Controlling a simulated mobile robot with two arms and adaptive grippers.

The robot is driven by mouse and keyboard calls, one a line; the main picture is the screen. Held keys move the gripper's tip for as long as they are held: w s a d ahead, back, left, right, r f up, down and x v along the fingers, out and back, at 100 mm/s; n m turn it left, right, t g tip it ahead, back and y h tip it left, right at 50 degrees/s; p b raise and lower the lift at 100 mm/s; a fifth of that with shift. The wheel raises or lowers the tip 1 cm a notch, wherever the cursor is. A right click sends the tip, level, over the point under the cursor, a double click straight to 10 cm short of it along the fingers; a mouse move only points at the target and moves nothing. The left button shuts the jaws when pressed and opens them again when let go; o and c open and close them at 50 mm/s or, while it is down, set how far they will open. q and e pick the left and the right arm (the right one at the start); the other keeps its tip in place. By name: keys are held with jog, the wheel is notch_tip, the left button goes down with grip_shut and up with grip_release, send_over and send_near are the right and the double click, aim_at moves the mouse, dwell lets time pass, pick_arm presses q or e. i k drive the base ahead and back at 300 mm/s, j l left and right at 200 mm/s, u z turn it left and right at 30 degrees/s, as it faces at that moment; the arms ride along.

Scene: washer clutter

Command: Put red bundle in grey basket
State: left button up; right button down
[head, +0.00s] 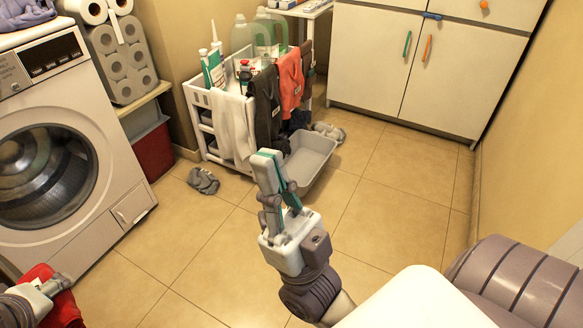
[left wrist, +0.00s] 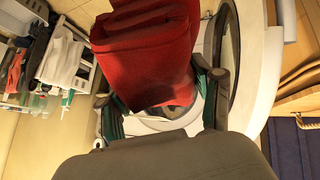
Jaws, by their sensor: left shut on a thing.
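The red bundle (head: 64,308) is a folded red cloth at the lower left of the head view, partly cut off. It fills the upper middle of the left wrist view (left wrist: 146,45). My left gripper (head: 50,287) is shut on it, with one finger on each side. The grey basket (head: 312,150) is an open, shallow tub on the floor near the middle of the head view, in front of the white rack. My right gripper (head: 270,168) is raised in front of the basket's left side, with nothing visible in it. Its finger gap is unclear.
A white rack (head: 205,105) with hanging cloths and bottles stands behind the basket. A grey cloth (head: 203,181) lies on the floor to its left, another (head: 328,131) behind it. The washing machine (head: 60,150) is at left. The floor between is clear.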

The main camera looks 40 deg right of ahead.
aim_at(301, 170)
jog(key=u, duration=0.5)
jog(key=l+u, duration=0.15)
jog(key=u, duration=0.8)
jog(key=l+u, duration=0.15)
jog(key=u, duration=0.35)
jog(key=k+l, duration=0.25)
jog(key=l, duration=0.45)
jog(key=k+l, duration=0.2)
jog(key=l, duration=0.5)
jog(key=k+l, duration=0.25)
jog(key=l, duration=0.45)
jog(key=k+l+u, duration=0.1)
jog(key=l, duration=0.65)
jog(key=k+l, duration=0.35)
jog(key=l, duration=0.3)
jog(key=k+l, duration=0.25)
jog(key=l, duration=0.45)
jog(key=k+l, duration=0.25)
jog(key=l, duration=0.45)
jog(key=k+l, duration=0.3)
jog(key=l, duration=0.4)
jog(key=i+u, duration=0.05)
